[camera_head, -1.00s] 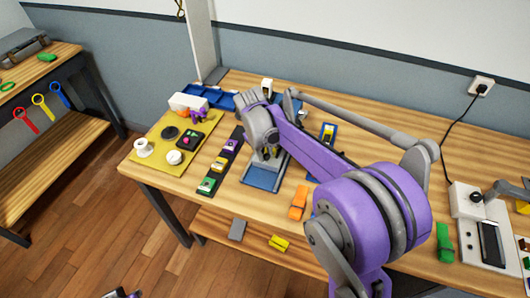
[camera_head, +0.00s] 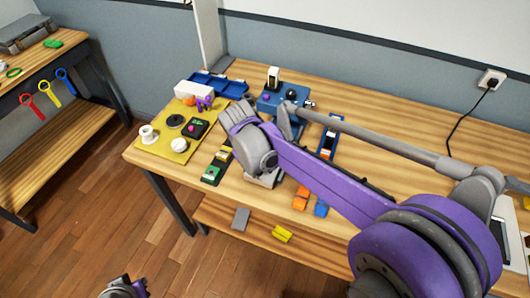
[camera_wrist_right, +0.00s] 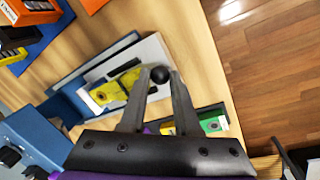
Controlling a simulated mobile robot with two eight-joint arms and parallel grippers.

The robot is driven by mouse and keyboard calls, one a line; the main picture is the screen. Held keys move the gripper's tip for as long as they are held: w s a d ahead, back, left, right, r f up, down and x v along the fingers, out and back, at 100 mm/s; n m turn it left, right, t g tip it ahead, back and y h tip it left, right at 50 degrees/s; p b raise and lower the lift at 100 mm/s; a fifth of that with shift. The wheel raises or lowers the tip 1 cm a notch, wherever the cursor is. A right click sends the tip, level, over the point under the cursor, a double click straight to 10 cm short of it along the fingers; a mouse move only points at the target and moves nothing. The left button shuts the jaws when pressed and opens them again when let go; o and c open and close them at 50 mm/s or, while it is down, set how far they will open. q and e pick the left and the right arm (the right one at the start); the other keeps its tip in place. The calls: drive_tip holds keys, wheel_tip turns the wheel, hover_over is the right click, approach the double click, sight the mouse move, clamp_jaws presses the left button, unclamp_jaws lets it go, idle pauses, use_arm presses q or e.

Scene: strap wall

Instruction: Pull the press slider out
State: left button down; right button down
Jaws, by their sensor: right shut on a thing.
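The blue press (camera_head: 270,103) stands on the bench behind my right arm in the head view; part of it also shows at lower left in the right wrist view (camera_wrist_right: 30,140). Its pale grey slider (camera_wrist_right: 152,48) carries a yellow block (camera_wrist_right: 107,93) and has a round black knob (camera_wrist_right: 160,75). My right gripper (camera_wrist_right: 158,80) is shut on this knob, with a fingertip on each side. In the head view my right arm hides most of the slider. My left gripper (camera_head: 125,290) shows only partly at the bottom edge, away from the bench; its jaws are unclear.
A yellow mat (camera_head: 160,145) with a cup and small items lies to the left. A dark strip with coloured blocks (camera_head: 212,174) lies beside my right gripper. Orange clips (camera_head: 301,198) lie near the front edge. A lower shelf (camera_head: 262,238) holds a grey and a yellow piece.

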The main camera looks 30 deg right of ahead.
drive_tip(key=shift+s+a, duration=0.3)
drive_tip(key=c, duration=0.9)
unclamp_jaws()
drive_tip(key=shift+s+a, duration=0.1)
drive_tip(key=shift+a, duration=0.05)
drive_tip(key=shift+r, duration=0.1)
drive_tip(key=r, duration=0.3)
drive_tip(key=a+r, duration=0.1)
drive_tip(key=r, duration=0.3)
drive_tip(key=a+r, duration=0.1)
drive_tip(key=r, duration=0.2)
drive_tip(key=shift+r+p, duration=0.25)
drive_tip(key=shift+p, duration=0.1)
drive_tip(key=s+f+t, duration=0.1)
drive_tip(key=s+f, duration=0.2)
drive_tip(key=s, duration=0.1)
drive_tip(key=s+f+m+t+y, duration=0.1)
drive_tip(key=s+f+t, duration=0.1)
drive_tip(key=s+f, duration=0.2)
drive_tip(key=s+f+t+y, duration=0.1)
drive_tip(key=s+f+t, duration=0.1)
drive_tip(key=s+f, duration=0.2)
drive_tip(key=shift+s+d+f, duration=0.15)
drive_tip(key=shift+s+d, duration=0.05)
drive_tip(key=shift+s, duration=0.8)
